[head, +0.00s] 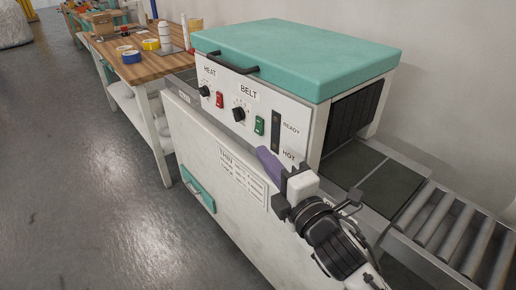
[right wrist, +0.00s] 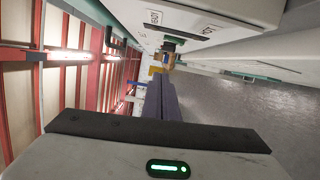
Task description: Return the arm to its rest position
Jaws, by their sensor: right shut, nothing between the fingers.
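My right arm comes in from the lower right of the head view. Its right gripper (head: 268,163), with purple fingers, is shut and empty in front of the white machine's front panel (head: 235,107), near the HOT label. I cannot tell whether the fingertips touch the panel. In the right wrist view the purple fingers (right wrist: 160,100) lie together with nothing between them. My left gripper is not in view.
The machine has a teal lid (head: 298,52), a HEAT knob (head: 205,91) and a BELT knob (head: 239,114). A roller conveyor (head: 455,228) extends at right. A wooden table (head: 145,68) with tape rolls stands at left. The grey floor (head: 85,190) is clear.

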